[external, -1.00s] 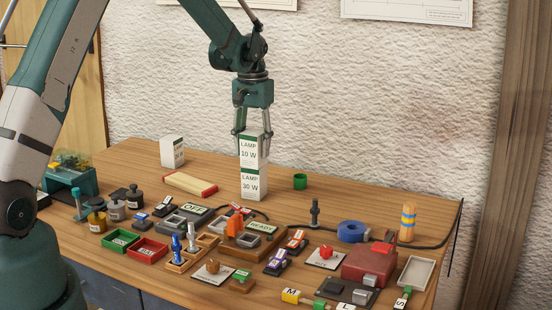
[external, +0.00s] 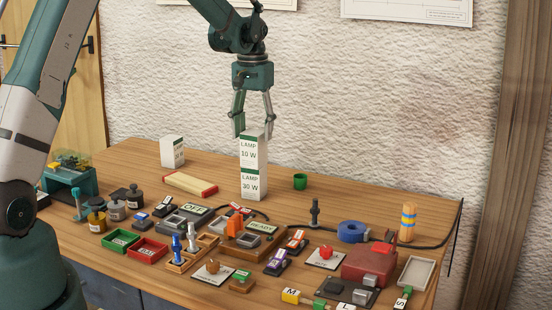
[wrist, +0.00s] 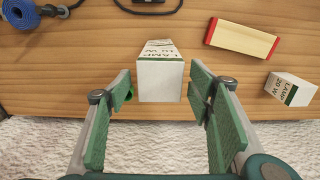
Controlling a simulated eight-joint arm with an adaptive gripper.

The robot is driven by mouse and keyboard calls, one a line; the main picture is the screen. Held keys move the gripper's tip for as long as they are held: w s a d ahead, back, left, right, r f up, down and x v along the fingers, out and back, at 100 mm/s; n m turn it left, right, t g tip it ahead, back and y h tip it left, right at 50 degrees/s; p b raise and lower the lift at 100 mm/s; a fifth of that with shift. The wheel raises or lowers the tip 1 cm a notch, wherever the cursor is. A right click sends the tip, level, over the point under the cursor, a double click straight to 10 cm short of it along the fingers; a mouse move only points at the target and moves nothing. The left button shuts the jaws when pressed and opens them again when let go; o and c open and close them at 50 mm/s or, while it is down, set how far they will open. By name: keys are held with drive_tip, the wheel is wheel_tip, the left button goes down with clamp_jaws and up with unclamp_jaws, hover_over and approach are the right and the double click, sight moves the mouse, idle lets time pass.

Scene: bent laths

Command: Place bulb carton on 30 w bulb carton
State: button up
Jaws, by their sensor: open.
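A white carton labelled LAMP 10 W (external: 249,149) stands upright on top of the carton labelled LAMP 30 W (external: 253,185), the two forming one stack on the table. In the wrist view the top of the upper carton (wrist: 160,80) shows between the fingers, and it hides most of the lower one. My gripper (external: 254,132) is open at the top of the stack, its fingers apart on both sides, with gaps to the carton in the wrist view (wrist: 161,105). A third carton, labelled LAMP 20 W (wrist: 291,89), stands apart at the back left of the external view (external: 172,151).
A red and cream block (external: 190,184) lies left of the stack, and a green cup (external: 300,181) stands to its right. Switches, trays and small parts crowd the table's front. A blue roll (external: 352,232) and a cable lie at right. The wall is close behind.

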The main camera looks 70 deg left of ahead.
drive_tip(key=shift+r, duration=3.6)
drive_tip(key=shift+d+r, duration=0.1)
drive_tip(key=shift+d, duration=0.05)
drive_tip(key=s+d+r+m+t, duration=0.1)
drive_tip(key=d+r, duration=0.4)
drive_tip(key=d, duration=0.7)
drive_tip(key=s+d+r+m+t+y, duration=0.15)
drive_tip(key=d+r, duration=0.35)
drive_tip(key=d, duration=0.6)
drive_tip(key=d+r+m+t, duration=0.15)
drive_tip(key=d+r, duration=0.35)
drive_tip(key=d, duration=0.7)
drive_tip(key=s+d+f+m+t, duration=0.1)
drive_tip(key=s+d+f+m, duration=0.1)
drive_tip(key=s+d, duration=0.7)
drive_tip(key=s+d+f+m+t+h, duration=0.1)
drive_tip(key=s+d+f+m+t, duration=0.1)
drive_tip(key=s+d, duration=0.8)
drive_tip(key=d+m, duration=0.1)
drive_tip(key=d, duration=0.5)
